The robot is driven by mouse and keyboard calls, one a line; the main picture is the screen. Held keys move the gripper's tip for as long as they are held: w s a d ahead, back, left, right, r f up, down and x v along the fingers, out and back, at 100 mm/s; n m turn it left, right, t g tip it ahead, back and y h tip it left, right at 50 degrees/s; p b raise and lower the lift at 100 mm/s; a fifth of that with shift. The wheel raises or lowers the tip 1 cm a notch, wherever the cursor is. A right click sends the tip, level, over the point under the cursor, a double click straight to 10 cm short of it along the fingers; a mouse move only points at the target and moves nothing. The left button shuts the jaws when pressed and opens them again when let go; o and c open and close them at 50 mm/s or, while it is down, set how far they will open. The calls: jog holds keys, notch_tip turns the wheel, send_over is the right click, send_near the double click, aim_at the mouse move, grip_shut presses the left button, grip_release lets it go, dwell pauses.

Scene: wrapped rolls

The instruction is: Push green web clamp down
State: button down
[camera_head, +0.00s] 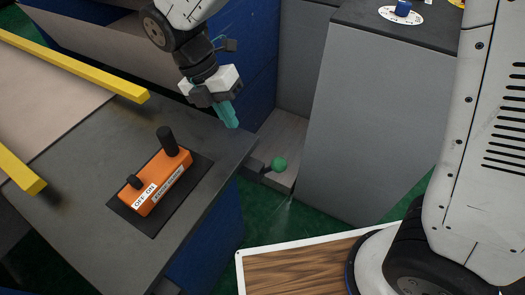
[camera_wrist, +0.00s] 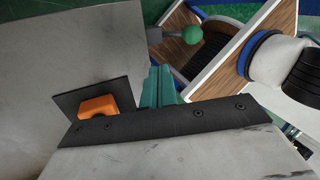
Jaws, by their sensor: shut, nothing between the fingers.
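The green web clamp shows as a green ball knob (camera_head: 279,164) on a short dark lever, low in the recess between the grey table and the grey cabinet. In the wrist view the green knob (camera_wrist: 192,35) is at the top, right of centre, on a grey rod. My gripper (camera_head: 231,118) has its teal fingers shut with nothing between them. It hangs above the right corner of the table, up and to the left of the knob, apart from it. The fingers (camera_wrist: 158,82) also show in the wrist view, below and left of the knob.
An orange control box (camera_head: 160,181) with black knobs stands on the grey table (camera_head: 90,150), left of my gripper. Yellow bars (camera_head: 75,62) lie at the left. A grey cabinet (camera_head: 375,110) stands right of the knob. Green floor (camera_head: 295,225) shows below it.

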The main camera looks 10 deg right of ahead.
jog(key=shift+f, duration=0.1)
send_near(270, 167)
jog(key=f, duration=0.1)
jog(key=a+f, duration=0.1)
jog(key=f, duration=0.1)
jog(key=w+f, duration=0.1)
jog(key=f, duration=0.1)
jog(key=shift+a, duration=0.3)
jog(key=shift+s+d+r, duration=0.1)
jog(key=shift+s+d, duration=0.2)
jog(key=shift+d, duration=0.25)
jog(key=shift+s+d, duration=0.35)
jog(key=shift+d, duration=0.2)
jog(key=shift+s+d, duration=0.3)
jog(key=shift+d, duration=0.15)
jog(key=shift+d, duration=0.1)
